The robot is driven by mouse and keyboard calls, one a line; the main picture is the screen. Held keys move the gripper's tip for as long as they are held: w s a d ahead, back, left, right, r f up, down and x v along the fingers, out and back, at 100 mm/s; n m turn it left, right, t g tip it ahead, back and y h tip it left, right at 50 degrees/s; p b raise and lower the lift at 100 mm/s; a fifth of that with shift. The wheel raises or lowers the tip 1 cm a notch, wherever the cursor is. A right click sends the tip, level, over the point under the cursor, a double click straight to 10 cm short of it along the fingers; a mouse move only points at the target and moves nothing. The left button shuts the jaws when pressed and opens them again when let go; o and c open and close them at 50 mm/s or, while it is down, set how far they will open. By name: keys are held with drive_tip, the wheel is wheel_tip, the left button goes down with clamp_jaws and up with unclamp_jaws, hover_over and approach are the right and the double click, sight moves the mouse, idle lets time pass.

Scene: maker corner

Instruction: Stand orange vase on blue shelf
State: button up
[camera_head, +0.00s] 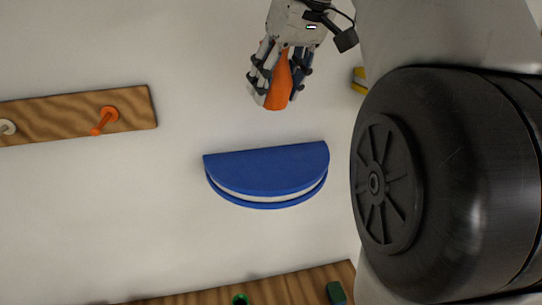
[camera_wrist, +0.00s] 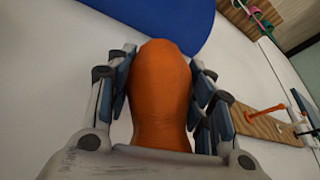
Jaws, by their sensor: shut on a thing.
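The orange vase (camera_head: 279,86) is between the fingers of my gripper (camera_head: 279,80), which is shut on it. In the head view the vase hangs above the blue shelf (camera_head: 265,170), apart from it in the picture. In the wrist view the vase (camera_wrist: 160,95) fills the middle, with the fingers of my gripper (camera_wrist: 161,95) on both sides. The blue shelf is half-round with a pale band along its curved edge. It also shows at the top of the wrist view (camera_wrist: 165,18). My fingers hide parts of the vase's sides.
A wooden peg rail (camera_head: 60,117) with an orange peg (camera_head: 104,120) is on the wall at left. Another wooden board (camera_head: 290,287) runs along the bottom with green items. A yellow thing (camera_head: 360,80) is partly hidden behind my arm. The visible top of the shelf is bare.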

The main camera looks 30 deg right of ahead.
drive_tip(key=f, duration=0.3)
drive_tip(key=f+b, duration=0.1)
drive_tip(key=f, duration=0.1)
drive_tip(key=w+f, duration=0.1)
drive_tip(key=f, duration=0.2)
drive_tip(key=shift+f+b, duration=0.3)
drive_tip(key=shift+b, duration=0.1)
drive_tip(key=shift+s+f, duration=0.3)
drive_tip(key=shift+f, duration=0.25)
drive_tip(key=shift+w+f+b, duration=0.1)
drive_tip(key=shift+f+b, duration=0.3)
drive_tip(key=shift+f, duration=1.4)
drive_tip(key=shift+f, duration=0.2)
drive_tip(key=o, duration=1.1)
drive_tip(key=shift+c, duration=0.2)
drive_tip(key=shift+r, duration=0.1)
